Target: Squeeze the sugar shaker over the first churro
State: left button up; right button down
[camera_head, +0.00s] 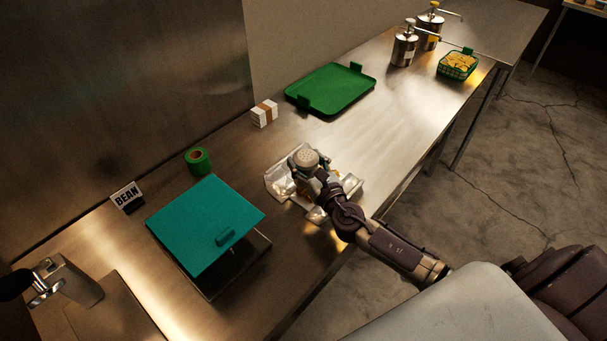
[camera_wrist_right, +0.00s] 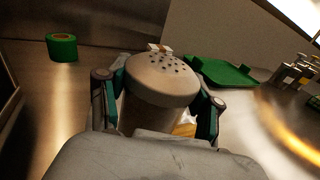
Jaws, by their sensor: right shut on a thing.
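The sugar shaker (camera_head: 306,158) has a pale domed lid with several dark holes. My right gripper (camera_head: 307,174) is shut on it and holds it roughly upright, lid up. In the right wrist view the shaker (camera_wrist_right: 162,80) stands between the two fingers. In the head view it is over a crumpled silvery wrapper (camera_head: 279,184) on the steel counter. A tan patch (camera_wrist_right: 185,129) shows behind the shaker in the wrist view; I cannot tell whether it is a churro. No churro shows clearly, as the gripper and shaker cover the wrapper's middle.
A teal-lidded box (camera_head: 205,222) stands left on the counter (camera_head: 395,125). Nearby are a green tape roll (camera_head: 198,161), a BEAN sign (camera_head: 127,196) and a white banded stack (camera_head: 264,113). A green tray (camera_head: 332,89), pump dispensers (camera_head: 404,48) and a green basket (camera_head: 457,65) are farther back.

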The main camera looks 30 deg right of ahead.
jog(key=shift+f+m+b, duration=0.15)
jog(key=shift+m+b, duration=0.15)
jog(key=shift+m, duration=0.3)
jog(key=m+b, duration=0.1)
jog(key=m, duration=0.1)
jog(key=a+m+b, duration=0.1)
jog(key=m, duration=0.2)
jog(key=shift+s+f, duration=0.1)
jog(key=shift+s, duration=0.1)
jog(key=m, duration=0.4)
jog(key=shift+a+b, duration=0.35)
jog(key=f+m+b, duration=0.1)
jog(key=m, duration=0.1)
jog(key=f+m+b, duration=0.1)
jog(key=m, duration=0.1)
jog(key=f+m+b, duration=0.1)
jog(key=m+b, duration=0.1)
jog(key=shift+a+f+m, duration=0.25)
jog(key=shift+m, duration=0.15)
jog(key=c, duration=0.9)
grip_release()
jog(key=shift+r+p, duration=0.4)
jog(key=shift+r, duration=0.05)
jog(key=shift+c, duration=0.2)
grip_shut()
